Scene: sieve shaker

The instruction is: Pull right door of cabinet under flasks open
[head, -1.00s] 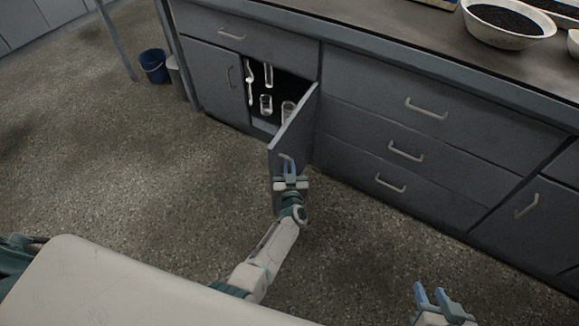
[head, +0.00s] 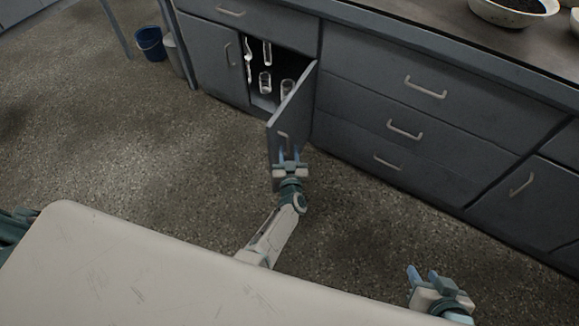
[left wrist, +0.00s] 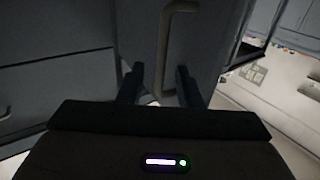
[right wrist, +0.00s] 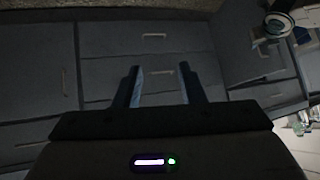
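The right door (head: 293,110) of the cabinet under the flasks stands swung out from the grey cabinet, and its interior shows. Its pale bar handle (head: 283,138) is on the outer face, and it also shows in the left wrist view (left wrist: 167,38). My left gripper (head: 289,155) is just short of the door face, below the handle in the head view. Its fingers (left wrist: 158,78) are apart, with the lower end of the handle seen between or just beyond them; contact cannot be told. My right gripper (head: 422,275) is open and empty, away from the door.
Glassware (head: 265,83) stands inside the cabinet. The left door (head: 215,75) is closed. Closed drawers (head: 400,105) are right of the open door. A blue bucket (head: 150,43) stands at the far left. Speckled floor (head: 130,150) is clear in front. A bowl (head: 510,12) sits on the counter.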

